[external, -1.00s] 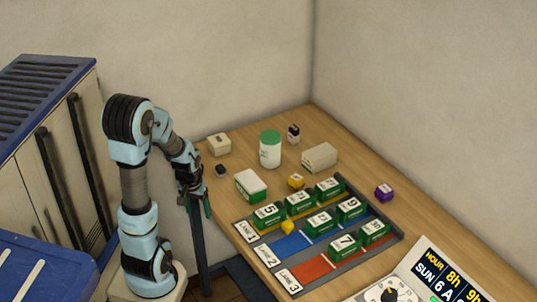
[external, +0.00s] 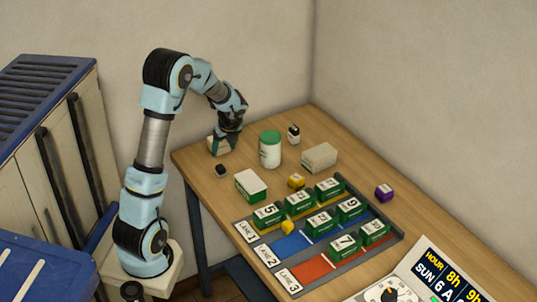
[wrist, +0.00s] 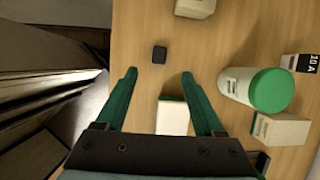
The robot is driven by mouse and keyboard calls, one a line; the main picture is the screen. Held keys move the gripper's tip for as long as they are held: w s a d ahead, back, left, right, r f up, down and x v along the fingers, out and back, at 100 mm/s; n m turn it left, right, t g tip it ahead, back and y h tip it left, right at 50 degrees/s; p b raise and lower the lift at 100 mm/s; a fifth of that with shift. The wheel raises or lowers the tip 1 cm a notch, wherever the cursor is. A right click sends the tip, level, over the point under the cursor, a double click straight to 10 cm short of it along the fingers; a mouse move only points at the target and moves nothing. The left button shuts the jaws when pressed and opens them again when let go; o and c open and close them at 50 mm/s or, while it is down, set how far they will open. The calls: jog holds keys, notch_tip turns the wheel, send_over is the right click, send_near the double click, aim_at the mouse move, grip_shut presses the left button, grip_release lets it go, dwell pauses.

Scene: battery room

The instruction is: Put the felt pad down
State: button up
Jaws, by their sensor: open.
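A small dark rounded block (external: 221,171), the thing most like a felt pad here, lies on the wooden table (external: 290,120) near its left edge. The wrist view shows it (wrist: 159,54) flat on the wood, just beyond the gap between my fingertips. My gripper (external: 221,145) is above the back left part of the table and overlaps a cream box in the external view. In the wrist view my gripper (wrist: 159,76) has its green fingers spread with nothing held between them. I cannot make out felt texture on the block.
The cream box (wrist: 194,8) lies beyond the block. A white and green box (external: 251,185) and a green-lidded jar (external: 270,150) stand nearby. A long cream box (external: 319,158) is farther right. A lane board (external: 322,262) holds several green blocks. Bare wood surrounds the dark block.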

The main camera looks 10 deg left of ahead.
send_over(220, 167)
jog(key=s+d, duration=0.1)
jog(key=d, duration=0.1)
jog(key=shift+m, duration=0.3)
jog(key=f, duration=0.5)
jog(key=shift+a, duration=0.2)
jog(key=x, duration=0.1)
jog(key=p+x, duration=0.1)
jog(key=x, duration=0.2)
jog(key=shift+s+d+f, duration=0.1)
jog(key=shift+s, duration=0.3)
jog(key=shift+w+f+p, duration=0.2)
jog(key=shift+f+p, duration=0.1)
jog(key=shift+f, duration=0.35)
jog(key=shift+c, duration=0.2)
grip_shut()
